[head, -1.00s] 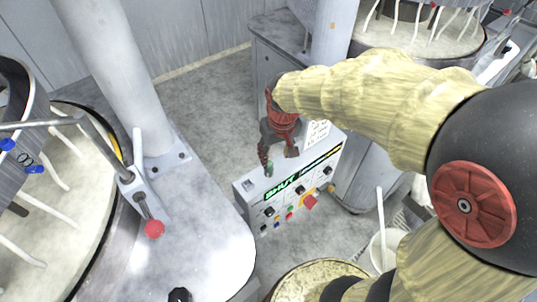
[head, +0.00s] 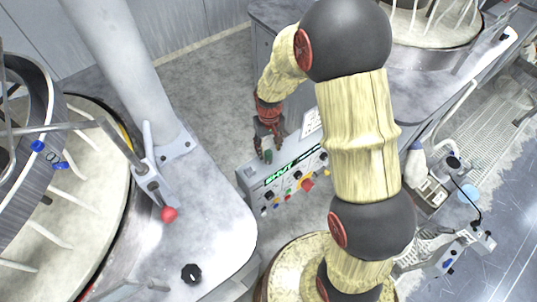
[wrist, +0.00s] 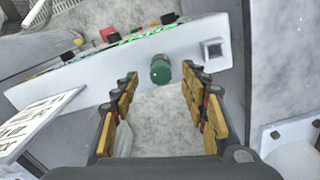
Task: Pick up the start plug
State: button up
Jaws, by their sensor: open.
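The start plug appears to be the small green cylinder (wrist: 160,70) at the edge of the control box's pale top. It also shows in the head view (head: 268,156), small and close to my fingers. My gripper (wrist: 159,78) is open, its yellow-padded fingers spread to the left and right of the plug, with a gap on both sides. In the head view my gripper (head: 267,152) points down at the box top.
A white printed sign (wrist: 35,122) stands at the left. In the head view, a red-knobbed lever (head: 169,214) stands on the left machine, and bare floor (head: 205,95) lies behind the box.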

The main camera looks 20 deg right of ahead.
aim_at(268, 152)
jog(key=shift+w+f, duration=0.15)
jog(key=shift+f, duration=1.7)
jog(key=shift+c, duration=1)
grip_shut()
